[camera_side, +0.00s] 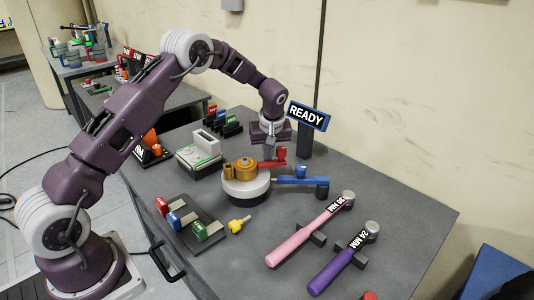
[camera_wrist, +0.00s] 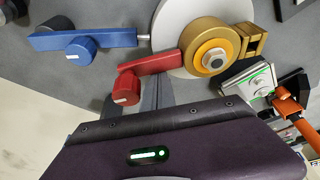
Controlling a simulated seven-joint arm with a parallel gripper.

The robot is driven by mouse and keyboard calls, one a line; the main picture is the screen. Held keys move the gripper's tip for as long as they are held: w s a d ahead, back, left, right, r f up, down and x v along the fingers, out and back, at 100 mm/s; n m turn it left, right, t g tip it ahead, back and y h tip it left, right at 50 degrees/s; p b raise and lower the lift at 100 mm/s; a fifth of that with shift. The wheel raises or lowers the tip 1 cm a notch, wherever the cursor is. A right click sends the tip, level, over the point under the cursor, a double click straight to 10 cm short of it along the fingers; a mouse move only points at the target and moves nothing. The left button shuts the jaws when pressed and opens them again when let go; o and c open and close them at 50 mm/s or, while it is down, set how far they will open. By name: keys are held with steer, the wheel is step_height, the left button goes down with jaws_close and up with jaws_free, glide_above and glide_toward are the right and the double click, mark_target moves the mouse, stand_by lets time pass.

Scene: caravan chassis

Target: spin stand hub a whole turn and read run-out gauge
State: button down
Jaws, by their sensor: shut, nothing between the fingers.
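The stand hub (camera_side: 240,168) is a gold round piece on a white disc with a dark base; it also shows in the wrist view (camera_wrist: 210,48). A red crank arm (camera_wrist: 150,72) runs from it to a red knob (camera_wrist: 126,89). A blue bar (camera_side: 300,180) with a knob lies beside the disc, its metal tip (camera_wrist: 143,37) pointing at the disc's edge. I cannot tell whether they touch. My gripper (camera_side: 270,153) is shut and empty, pointing down close beside the red crank. No gauge reading is legible.
A READY sign (camera_side: 307,116) stands behind my gripper. A pale green-edged box (camera_side: 199,155) is left of the hub. Pink (camera_side: 305,233) and purple (camera_side: 343,258) wrenches lie at right front. A tray of coloured pieces (camera_side: 208,240) and a yellow piece (camera_side: 240,224) are in front.

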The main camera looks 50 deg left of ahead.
mark_target(271, 165)
steer(key=d+m, duration=0.1)
steer(key=s+d+m, duration=0.1)
steer(key=m, duration=0.1)
steer(key=d+m+t+h, duration=0.1)
steer(key=m, duration=0.1)
steer(key=shift+s, duration=0.4)
steer(key=shift+s+d+m, duration=0.3)
steer(key=shift+d, duration=0.05)
stand_by(0.3)
